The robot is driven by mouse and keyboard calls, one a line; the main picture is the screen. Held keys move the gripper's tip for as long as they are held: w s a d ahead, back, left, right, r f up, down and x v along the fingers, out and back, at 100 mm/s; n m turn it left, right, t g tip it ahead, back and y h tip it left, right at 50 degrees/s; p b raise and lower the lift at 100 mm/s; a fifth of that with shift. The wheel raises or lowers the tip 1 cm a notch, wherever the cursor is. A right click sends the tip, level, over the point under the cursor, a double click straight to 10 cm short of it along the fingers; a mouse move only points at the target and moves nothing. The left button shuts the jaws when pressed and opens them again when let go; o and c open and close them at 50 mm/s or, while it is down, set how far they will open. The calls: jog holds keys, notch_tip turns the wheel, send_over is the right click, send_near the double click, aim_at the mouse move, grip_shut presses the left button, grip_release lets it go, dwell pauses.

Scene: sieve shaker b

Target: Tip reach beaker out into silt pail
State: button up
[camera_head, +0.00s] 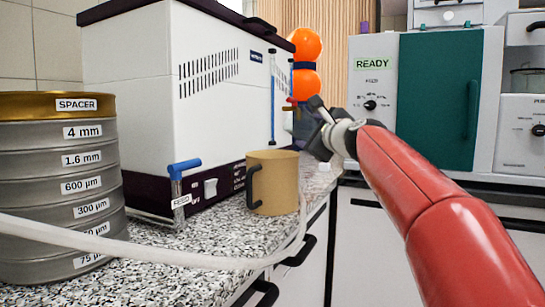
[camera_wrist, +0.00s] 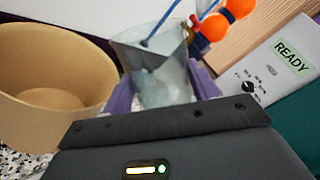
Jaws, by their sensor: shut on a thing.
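A clear glass beaker (camera_wrist: 160,78) stands between the purple finger pads of my gripper (camera_wrist: 163,92) in the wrist view. My gripper is shut on it. Something pale and greyish shows through its wall, but I cannot tell what. In the head view my gripper (camera_head: 318,130) is at the bench's right edge, right of and above a tan pail (camera_head: 274,183) with a black handle. The beaker is mostly hidden there. The pail also shows at the left of the wrist view (camera_wrist: 38,110), its mouth open upward, apart from the beaker. No label on it shows.
A white machine (camera_head: 130,80) stands behind the pail. Labelled sieves (camera_head: 60,185) are stacked at left. A pale hose (camera_head: 150,253) crosses the speckled bench (camera_head: 190,285) in front of the pail. Orange balls (camera_head: 305,45) stand behind my gripper. A READY cabinet (camera_head: 375,80) is at right.

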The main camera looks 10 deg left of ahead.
aim_at(303, 126)
jog(key=shift+r+n+b, duration=0.3)
jog(key=shift+r+n, duration=0.1)
jog(key=shift+n, duration=0.6)
dwell(0.3)
jog(key=shift+s+a+f+n+b, duration=0.1)
jog(key=shift+f+n+b, duration=0.2)
jog(key=shift+n+b, duration=0.6)
jog(key=shift+s+a+r, duration=0.1)
jog(key=shift+a+r, duration=0.1)
jog(key=shift+s+a+r+n+p, duration=0.15)
jog(key=shift+a+r+n+p, duration=0.1)
jog(key=shift+a+n, duration=0.15)
jog(key=shift+s+a+r+n+p, duration=0.15)
jog(key=shift+a+n+p, duration=0.1)
jog(key=shift+n, duration=0.15)
dwell(0.5)
jog(key=shift+a+r+n, duration=0.2)
jog(key=shift+r+n, duration=0.15)
jog(key=shift+n, duration=0.55)
dwell(0.4)
jog(key=shift+s+a+f+n+b, duration=0.2)
jog(key=shift+a+f+n+b, duration=0.15)
jog(key=shift+n, duration=0.55)
dwell(0.5)
